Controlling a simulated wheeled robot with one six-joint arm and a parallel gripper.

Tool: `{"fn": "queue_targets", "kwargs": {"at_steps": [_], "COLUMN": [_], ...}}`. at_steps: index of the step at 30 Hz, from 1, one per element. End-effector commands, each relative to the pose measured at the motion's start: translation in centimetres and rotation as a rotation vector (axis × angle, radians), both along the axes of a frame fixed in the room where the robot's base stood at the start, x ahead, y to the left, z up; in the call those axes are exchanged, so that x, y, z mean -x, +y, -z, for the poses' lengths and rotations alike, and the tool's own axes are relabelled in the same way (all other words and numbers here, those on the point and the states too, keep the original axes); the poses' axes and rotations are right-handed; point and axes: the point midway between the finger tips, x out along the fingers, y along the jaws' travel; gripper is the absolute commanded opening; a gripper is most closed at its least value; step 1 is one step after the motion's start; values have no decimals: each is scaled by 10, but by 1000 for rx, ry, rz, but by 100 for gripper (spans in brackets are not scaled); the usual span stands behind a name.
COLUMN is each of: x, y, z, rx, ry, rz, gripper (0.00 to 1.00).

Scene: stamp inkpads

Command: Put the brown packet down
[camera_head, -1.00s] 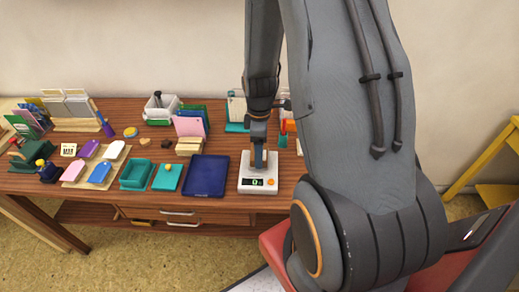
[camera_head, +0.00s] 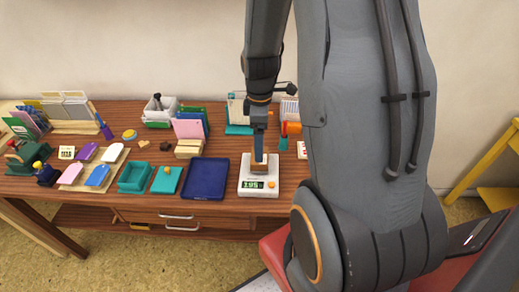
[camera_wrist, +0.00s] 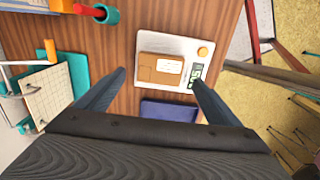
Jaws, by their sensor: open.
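The brown packet (camera_wrist: 160,69) with a white label lies on the white scale (camera_wrist: 172,45) in the wrist view. In the head view the packet (camera_head: 259,167) shows on the scale (camera_head: 251,188), partly hidden by my gripper. The scale's display is lit with digits. My gripper (camera_wrist: 158,82) is open, its two fingers apart on either side of the packet and not visibly touching it. In the head view my gripper (camera_head: 259,147) is just above the packet.
A dark blue tray (camera_head: 206,178) stands left of the scale, with a teal pad (camera_head: 166,180) and teal box (camera_head: 134,177) further left. A teal cup (camera_wrist: 106,14) with red and orange items is behind the scale. Some table in front of the tray is bare.

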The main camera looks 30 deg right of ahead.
Motion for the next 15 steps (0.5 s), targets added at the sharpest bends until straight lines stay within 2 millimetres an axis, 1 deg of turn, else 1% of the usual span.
{"fn": "queue_targets", "kwargs": {"at_steps": [1,6,12,15], "x": [-2,-2,-1,0], "y": [0,0,0,0], "z": [-9,-35,-57,-62], "rx": [1,2,1,1], "ry": [-4,-5,-3,-1], "rz": [0,0,0,1], "gripper": [87,87,87,87]}}
